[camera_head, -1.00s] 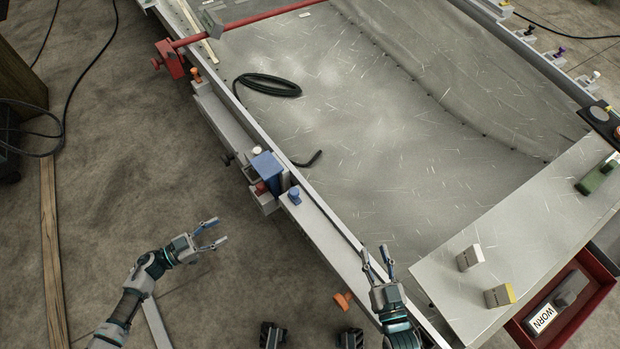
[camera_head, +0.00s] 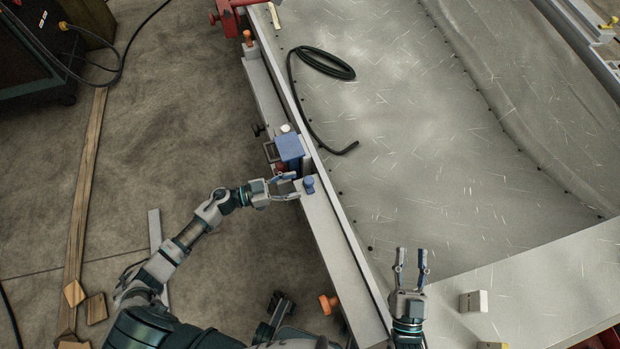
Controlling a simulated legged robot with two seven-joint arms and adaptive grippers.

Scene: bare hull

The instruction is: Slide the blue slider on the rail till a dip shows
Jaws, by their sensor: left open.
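A blue block (camera_head: 289,147), which looks like the slider, sits on the grey rail (camera_head: 328,238) along the left edge of the metal sheet. My right gripper (camera_head: 411,252) is open and empty over the sheet, right of the rail. No dip can be made out.
A black cable (camera_head: 322,65) lies on the metal sheet (camera_head: 430,160). An orange-topped peg (camera_head: 247,38) and a red clamp (camera_head: 226,14) stand farther up the rail. A pale block (camera_head: 473,301) sits on the plate at lower right.

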